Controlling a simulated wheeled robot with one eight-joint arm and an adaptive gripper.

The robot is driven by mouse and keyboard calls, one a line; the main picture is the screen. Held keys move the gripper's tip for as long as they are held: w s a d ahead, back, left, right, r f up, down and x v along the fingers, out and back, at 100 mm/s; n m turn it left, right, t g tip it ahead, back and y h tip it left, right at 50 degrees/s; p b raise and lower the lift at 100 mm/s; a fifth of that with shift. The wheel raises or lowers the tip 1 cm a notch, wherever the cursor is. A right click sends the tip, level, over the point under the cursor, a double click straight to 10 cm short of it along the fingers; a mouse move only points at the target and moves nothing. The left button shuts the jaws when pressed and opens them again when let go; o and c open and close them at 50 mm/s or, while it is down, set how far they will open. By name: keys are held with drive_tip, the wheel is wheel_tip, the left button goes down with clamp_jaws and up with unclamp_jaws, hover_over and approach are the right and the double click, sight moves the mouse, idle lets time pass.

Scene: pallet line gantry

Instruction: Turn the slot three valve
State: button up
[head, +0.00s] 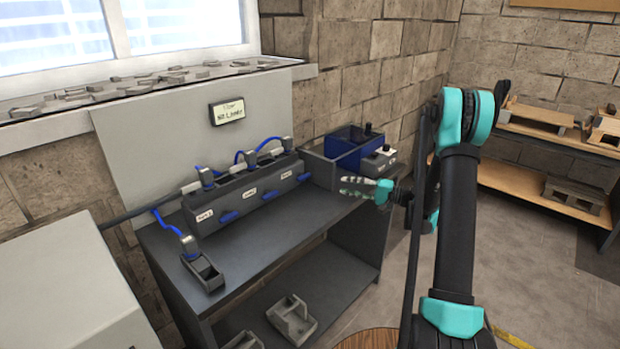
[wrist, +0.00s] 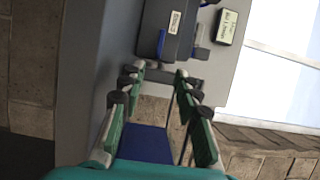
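A long dark valve block (head: 245,193) stands on the grey bench, with several blue-tubed fittings along its top. Its front has three white labels, too small to read surely, and three blue handles: near left (head: 229,217), middle (head: 269,195) and far right (head: 304,177). The far-right one appears to be slot three's valve. In the wrist view a blue handle (wrist: 161,43) sits beside a label at the block's end, beyond the fingertips. My gripper (head: 345,187) is open and empty, right of the block and apart from it; it also shows in the wrist view (wrist: 159,72).
A loose fitting (head: 203,272) lies front left. A small sign (head: 227,111) hangs on the back panel.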

sight(307, 178)
drive_tip(key=x, duration=1.5)
drive_tip(key=shift+w+a, duration=0.15)
drive_tip(key=shift+a, duration=0.15)
clamp_jaws()
